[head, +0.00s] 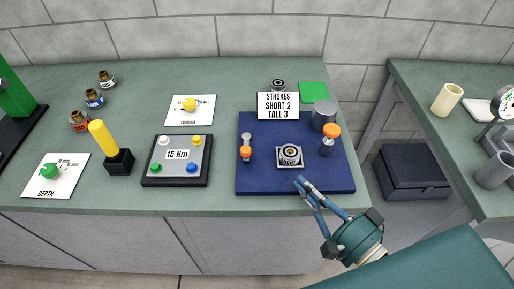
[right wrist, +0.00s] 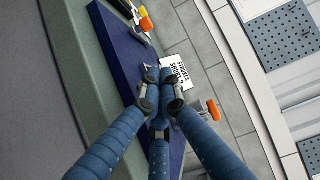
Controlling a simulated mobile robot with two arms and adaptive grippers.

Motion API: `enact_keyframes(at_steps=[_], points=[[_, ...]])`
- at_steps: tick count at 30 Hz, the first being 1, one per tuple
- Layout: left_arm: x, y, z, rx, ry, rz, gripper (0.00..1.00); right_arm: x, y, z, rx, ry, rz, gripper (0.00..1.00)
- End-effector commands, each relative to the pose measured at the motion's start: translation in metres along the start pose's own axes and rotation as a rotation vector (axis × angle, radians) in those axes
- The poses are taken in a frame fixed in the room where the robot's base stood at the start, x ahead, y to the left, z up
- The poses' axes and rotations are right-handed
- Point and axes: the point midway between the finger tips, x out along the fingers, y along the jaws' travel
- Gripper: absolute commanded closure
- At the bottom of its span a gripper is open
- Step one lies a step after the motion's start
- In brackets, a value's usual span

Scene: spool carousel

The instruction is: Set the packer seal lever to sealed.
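A blue base board (head: 285,184) on the bench carries two orange-tipped levers. The left one (head: 246,148) has its orange end toward the front; the right one (head: 329,138) has an orange knob on top. I cannot tell which is the seal lever, and no sealed mark is readable. A grey block with a round top (head: 289,156) sits between them, and a grey cylinder (head: 323,114) stands behind. My right gripper (head: 301,181) has its blue fingers drawn together, empty, over the board's front edge. Its fingers also show in the right wrist view (right wrist: 162,82). My left gripper is out of view.
A sign reading STROKES SHORT 2 TALL 3 (head: 278,105) stands at the board's back. To the left are a 15 Nm panel (head: 178,177), a yellow-handled post (head: 111,148) and a DEPTH card (head: 68,189). A gap separates this bench from the right one (head: 430,109).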

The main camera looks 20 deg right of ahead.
Motion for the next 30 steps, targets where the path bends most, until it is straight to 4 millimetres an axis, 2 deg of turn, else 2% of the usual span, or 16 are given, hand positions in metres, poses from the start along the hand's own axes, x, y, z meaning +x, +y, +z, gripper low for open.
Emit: enact_keyframes(at_steps=[1, 6, 13, 21, 27, 30], points=[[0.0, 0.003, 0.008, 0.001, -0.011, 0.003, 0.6, 0.0, 0.0, 0.0, 0.0, 0.0, 0.001, 1.0], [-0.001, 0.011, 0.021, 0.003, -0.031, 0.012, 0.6, 0.0, 0.0, 0.0, 0.0, 0.0, 0.0, 1.0], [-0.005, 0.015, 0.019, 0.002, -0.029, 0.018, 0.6, 0.012, -0.001, -0.001, 0.0, 0.003, -0.002, 1.0], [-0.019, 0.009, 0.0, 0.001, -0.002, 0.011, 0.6, 0.061, -0.005, -0.001, 0.0, 0.004, -0.006, 1.0], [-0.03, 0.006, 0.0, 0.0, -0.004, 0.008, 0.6, 0.101, -0.004, -0.001, 0.001, 0.002, -0.005, 1.0], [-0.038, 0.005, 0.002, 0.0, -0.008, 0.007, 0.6, 0.113, -0.004, 0.011, 0.003, 0.002, -0.002, 1.0]])
